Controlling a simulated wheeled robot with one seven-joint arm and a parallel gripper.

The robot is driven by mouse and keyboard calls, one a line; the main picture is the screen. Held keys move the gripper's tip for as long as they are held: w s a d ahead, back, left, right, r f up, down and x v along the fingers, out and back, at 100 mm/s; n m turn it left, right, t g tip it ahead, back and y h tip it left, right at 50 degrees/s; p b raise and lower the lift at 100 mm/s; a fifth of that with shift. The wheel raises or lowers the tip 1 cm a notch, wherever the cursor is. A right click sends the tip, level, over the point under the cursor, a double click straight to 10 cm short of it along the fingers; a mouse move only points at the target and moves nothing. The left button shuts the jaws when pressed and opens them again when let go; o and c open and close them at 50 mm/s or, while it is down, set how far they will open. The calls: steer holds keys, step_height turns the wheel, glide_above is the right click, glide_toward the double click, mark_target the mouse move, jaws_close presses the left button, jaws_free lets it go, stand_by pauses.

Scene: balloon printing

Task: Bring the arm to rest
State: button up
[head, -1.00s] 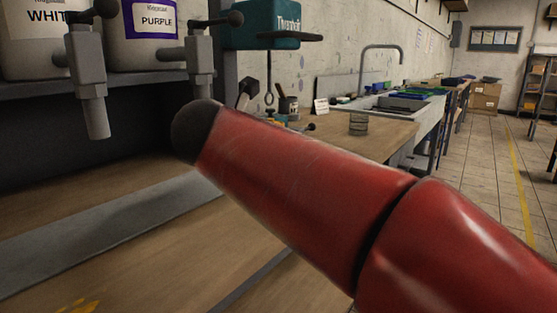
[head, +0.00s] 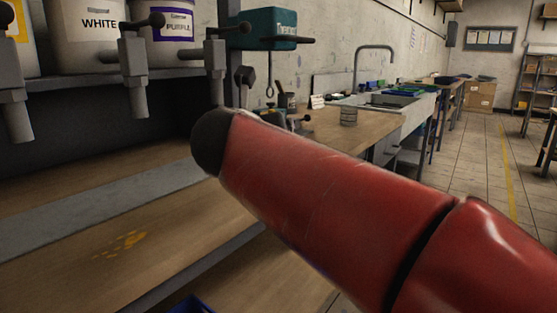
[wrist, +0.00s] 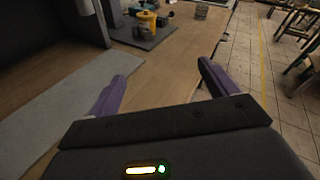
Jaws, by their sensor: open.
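My red arm crosses the head view from the lower right up to the middle, and its dark end is near the dispenser taps. My gripper (wrist: 160,92) shows in the wrist view with two purple fingers spread apart. Nothing is between the fingers. Past them lie the wooden bench (wrist: 165,60) and its front edge, with the tiled floor to the right. The gripper itself is not seen in the head view.
White (head: 95,38) and purple (head: 172,25) paint containers stand on a shelf above the bench (head: 60,255), with taps hanging below. The tiled floor (head: 480,165) at right is open.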

steer(key=s+d+f+n+g, duration=0.3)
steer(key=s+d+f+n, duration=0.3)
steer(key=n, duration=0.5)
steer(key=s+d+f+n+g+y, duration=0.1)
steer(key=s+d+f+n+g, duration=0.2)
steer(key=s+d+f+n, duration=0.3)
steer(key=s+d+f+n+g+y, duration=0.1)
steer(key=s+d+f+n+g, duration=0.3)
steer(key=s+f+n, duration=0.9)
step_height(320, 180, down, 4)
steer(key=d+n, duration=0.2)
steer(key=n, duration=0.2)
steer(key=shift+d+f+n, duration=0.15)
steer(key=shift+d+n, duration=0.15)
steer(key=shift+n, duration=0.1)
